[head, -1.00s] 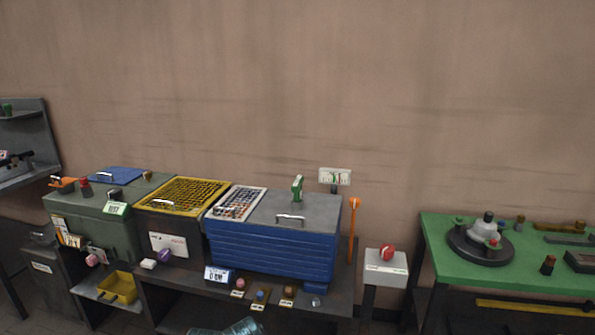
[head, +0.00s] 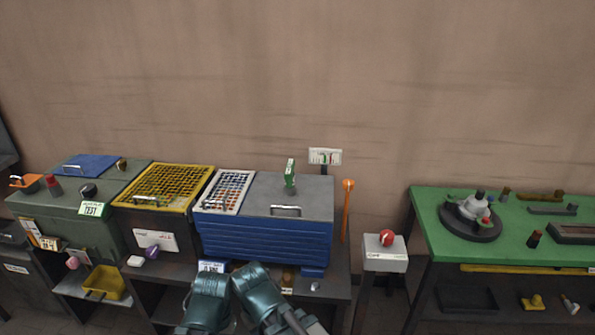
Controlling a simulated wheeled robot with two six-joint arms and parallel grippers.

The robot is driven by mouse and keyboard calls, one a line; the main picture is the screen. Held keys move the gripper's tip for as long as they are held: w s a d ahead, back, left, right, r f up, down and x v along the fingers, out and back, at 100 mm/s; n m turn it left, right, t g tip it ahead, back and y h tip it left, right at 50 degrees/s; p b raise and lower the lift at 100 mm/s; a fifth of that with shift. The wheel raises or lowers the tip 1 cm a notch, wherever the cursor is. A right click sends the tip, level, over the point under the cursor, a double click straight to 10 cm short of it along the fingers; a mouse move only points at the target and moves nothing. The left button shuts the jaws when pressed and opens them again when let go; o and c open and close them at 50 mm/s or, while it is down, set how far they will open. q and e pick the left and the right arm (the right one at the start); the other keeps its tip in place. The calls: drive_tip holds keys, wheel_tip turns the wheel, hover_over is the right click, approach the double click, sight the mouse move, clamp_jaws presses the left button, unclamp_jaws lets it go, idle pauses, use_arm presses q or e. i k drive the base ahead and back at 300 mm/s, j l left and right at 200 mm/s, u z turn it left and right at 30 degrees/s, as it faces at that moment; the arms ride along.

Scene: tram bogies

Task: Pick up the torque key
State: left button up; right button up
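I cannot tell for sure which thing is the torque key. An upright orange tool (head: 347,210) with a rounded head stands at the right end of the dark bench, beside the blue box (head: 262,240). A small green upright piece (head: 290,173) stands on the blue box's grey lid. Two teal links of my arms show at the bottom middle, in front of the bench, and hide part of its front edge. No fingertips show, so both my grippers are out of view.
A yellow grid-topped box (head: 165,187) and a grey-green box (head: 65,212) stand left of the blue box. A pedestal (head: 385,258) with a red button (head: 387,238) stands between the dark bench and the green table (head: 440,228). A floor gap separates pedestal and table.

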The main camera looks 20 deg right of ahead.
sight(289, 187)
drive_tip(key=i+j+z, duration=0.25)
drive_tip(key=i+j, duration=0.15)
drive_tip(key=i+j+z, duration=0.3)
drive_tip(key=i+j, duration=0.15)
drive_tip(key=i+j+z, duration=0.25)
drive_tip(key=j, duration=0.35)
drive_tip(key=i, duration=0.1)
